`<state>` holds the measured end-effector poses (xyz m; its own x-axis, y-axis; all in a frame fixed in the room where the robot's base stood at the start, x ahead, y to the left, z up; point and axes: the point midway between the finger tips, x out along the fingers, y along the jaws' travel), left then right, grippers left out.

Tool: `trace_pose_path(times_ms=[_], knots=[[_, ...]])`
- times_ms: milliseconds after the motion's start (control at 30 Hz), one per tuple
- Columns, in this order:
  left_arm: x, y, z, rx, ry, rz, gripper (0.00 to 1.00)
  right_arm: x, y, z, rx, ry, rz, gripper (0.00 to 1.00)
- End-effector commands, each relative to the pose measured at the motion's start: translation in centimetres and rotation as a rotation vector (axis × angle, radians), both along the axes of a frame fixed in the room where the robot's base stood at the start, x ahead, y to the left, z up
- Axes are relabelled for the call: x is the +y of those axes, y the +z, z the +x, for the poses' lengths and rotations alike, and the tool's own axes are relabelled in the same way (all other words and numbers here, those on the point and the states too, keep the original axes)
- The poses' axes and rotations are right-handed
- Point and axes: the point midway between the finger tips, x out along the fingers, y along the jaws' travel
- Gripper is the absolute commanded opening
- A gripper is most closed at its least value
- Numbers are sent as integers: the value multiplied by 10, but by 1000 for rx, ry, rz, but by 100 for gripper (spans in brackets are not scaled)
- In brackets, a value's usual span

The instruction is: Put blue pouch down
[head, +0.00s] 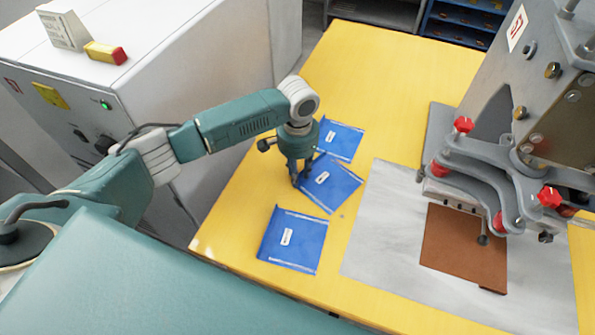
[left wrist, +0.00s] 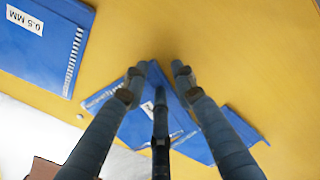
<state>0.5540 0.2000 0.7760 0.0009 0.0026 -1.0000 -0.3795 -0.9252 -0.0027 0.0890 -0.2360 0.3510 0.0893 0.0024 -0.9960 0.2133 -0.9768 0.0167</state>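My left gripper (head: 300,170) is low over the yellow table, with its fingers at the upper-left corner of the middle blue pouch (head: 333,184). In the left wrist view (left wrist: 163,75) the fingertips are close around that pouch's corner (left wrist: 155,98); I cannot tell whether they pinch it or stand apart from it. The middle pouch overlaps or nearly meets the back blue pouch (head: 343,138), which also shows in the left wrist view (left wrist: 240,127). A front blue pouch (head: 292,240) lies flat and apart; its label reads "0.5 MM" in the left wrist view (left wrist: 38,40). My right gripper is not in view.
A pale grey sheet (head: 385,230) with a brown plate (head: 455,245) lies right of the pouches, under a grey press (head: 520,150) with red knobs. A white cabinet (head: 180,70) stands left of the yellow table (head: 375,70). The table's far part is clear.

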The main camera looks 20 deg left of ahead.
Motion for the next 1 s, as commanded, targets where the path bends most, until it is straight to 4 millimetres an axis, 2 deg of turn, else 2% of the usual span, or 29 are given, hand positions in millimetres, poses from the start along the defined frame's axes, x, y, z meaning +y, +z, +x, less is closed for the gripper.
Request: trace_pose_path(times_ms=[267, 367, 600, 800, 1000], knots=[[1, 6, 1, -3, 0, 1, 26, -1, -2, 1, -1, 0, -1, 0], [0, 20, 1, -4, 0, -1, 26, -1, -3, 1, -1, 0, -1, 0], [0, 72, 1, -5, 0, -1, 26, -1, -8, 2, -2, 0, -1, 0], [0, 109, 1, -3, 0, 0, 26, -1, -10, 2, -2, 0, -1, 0], [-1, 126, 0, -1, 0, -1, 26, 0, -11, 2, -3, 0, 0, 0]])
